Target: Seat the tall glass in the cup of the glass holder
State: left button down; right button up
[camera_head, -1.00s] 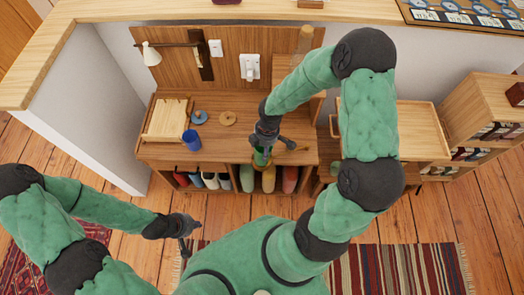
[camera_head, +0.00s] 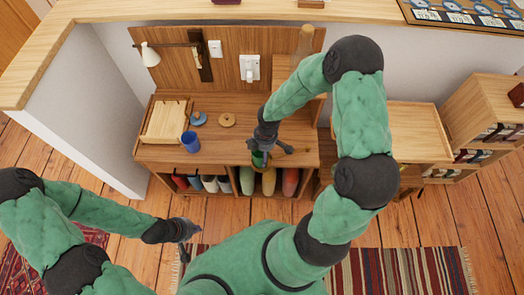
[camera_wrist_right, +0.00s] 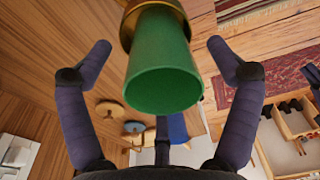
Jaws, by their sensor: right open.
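The green tall glass (camera_wrist_right: 165,62) is in the middle of the right wrist view, its wide end toward the camera. Its other end is inside the brass-coloured cup of the glass holder (camera_wrist_right: 128,28); how deep it sits is hidden. In the head view the glass (camera_head: 259,159) is at the desk's front edge, partly covered by my right gripper (camera_head: 271,146). My right gripper (camera_wrist_right: 160,62) is open, with one finger on each side of the glass and visible gaps to both. My left gripper (camera_head: 187,235) is low over the floor, away from the desk, with nothing visible in it.
A blue cup (camera_head: 190,141) stands on the desk (camera_head: 218,153), beside a wooden rack (camera_head: 165,122). Two round discs, one blue (camera_head: 198,118) and one wooden (camera_head: 227,120), lie behind it. Several bottles fill the shelf below. A wall lamp (camera_head: 150,55) hangs above.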

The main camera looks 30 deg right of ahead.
jog(key=shift+r, duration=0.1)
notch_tip(320, 180, up, 12)
jog(key=d+p, duration=0.1)
jog(key=p, duration=0.4)
jog(key=s+a+f+m+y, duration=0.1)
jog(key=s+a+f+m, duration=0.4)
jog(key=a+f+m, duration=0.3)
jog(key=s+a+f+m+y, duration=0.1)
jog(key=s+a+f+m, duration=0.5)
jog(key=a+f+m, duration=0.1)
jog(key=shift+s+a+f+m+y, duration=0.2)
jog(key=shift+a+f+m+y, duration=0.2)
jog(key=shift+f, duration=0.5)
